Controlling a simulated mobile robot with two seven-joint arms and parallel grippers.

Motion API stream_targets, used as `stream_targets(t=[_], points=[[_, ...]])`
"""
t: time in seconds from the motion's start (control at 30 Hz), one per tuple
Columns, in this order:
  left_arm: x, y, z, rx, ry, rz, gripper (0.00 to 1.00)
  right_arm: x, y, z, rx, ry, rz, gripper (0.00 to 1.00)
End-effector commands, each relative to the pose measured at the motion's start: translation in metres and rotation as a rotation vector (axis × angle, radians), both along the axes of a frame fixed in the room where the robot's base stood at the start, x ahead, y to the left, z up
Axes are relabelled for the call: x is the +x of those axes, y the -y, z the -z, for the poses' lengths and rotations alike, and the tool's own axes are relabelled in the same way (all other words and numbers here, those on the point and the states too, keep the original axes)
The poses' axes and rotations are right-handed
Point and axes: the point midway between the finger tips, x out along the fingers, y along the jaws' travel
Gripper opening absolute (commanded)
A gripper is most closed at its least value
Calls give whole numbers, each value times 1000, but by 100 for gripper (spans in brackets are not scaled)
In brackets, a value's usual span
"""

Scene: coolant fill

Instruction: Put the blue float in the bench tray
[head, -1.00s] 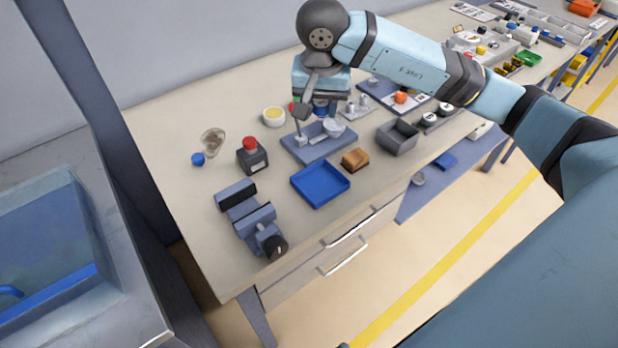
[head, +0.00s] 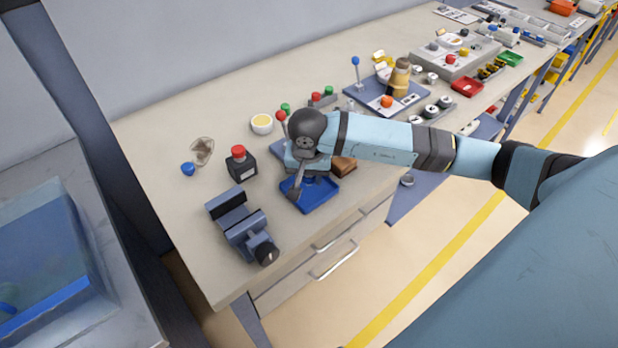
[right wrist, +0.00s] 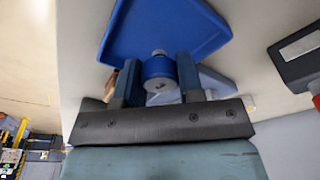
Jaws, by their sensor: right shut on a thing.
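The blue float (right wrist: 159,69) is a short blue cylinder with a silver stub, seen in the right wrist view between the fingers of my right gripper (right wrist: 158,64). The gripper is shut on it. The blue bench tray (head: 319,197) is a shallow square tray near the bench's front edge; it also fills the upper part of the right wrist view (right wrist: 185,28). In the head view my right gripper (head: 306,182) points down over the tray and hides part of it. I cannot tell whether the float touches the tray floor. My left gripper is not in view.
A blue-grey vise (head: 241,225) stands left of the tray, with a red-button box (head: 240,162) behind it. A brown block (head: 343,166) sits close to the tray's right. A yellow-filled bowl (head: 262,123) is farther back. The bench's left front corner is clear.

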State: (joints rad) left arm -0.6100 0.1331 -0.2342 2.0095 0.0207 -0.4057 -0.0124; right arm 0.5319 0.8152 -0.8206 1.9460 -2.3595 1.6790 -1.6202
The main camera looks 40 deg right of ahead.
Motion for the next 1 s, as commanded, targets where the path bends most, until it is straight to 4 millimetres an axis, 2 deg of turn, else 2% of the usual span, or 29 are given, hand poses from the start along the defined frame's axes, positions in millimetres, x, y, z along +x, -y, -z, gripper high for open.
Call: stream_targets(t=[0.1, 0.47, 0.5, 0.6, 0.87, 1.0], points=[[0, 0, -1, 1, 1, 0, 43, 0, -1, 15, 1, -1, 1, 20], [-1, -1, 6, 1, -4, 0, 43, 0, 0, 21, 0, 0, 0, 20], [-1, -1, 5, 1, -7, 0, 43, 0, 0, 20, 0, 0, 0, 40], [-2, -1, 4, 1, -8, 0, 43, 0, 0, 19, 0, 0, 0, 60], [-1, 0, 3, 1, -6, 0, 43, 0, 0, 18, 0, 0, 0, 60], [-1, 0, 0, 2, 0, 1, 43, 0, -1, 10, 1, 3, -1, 60]])
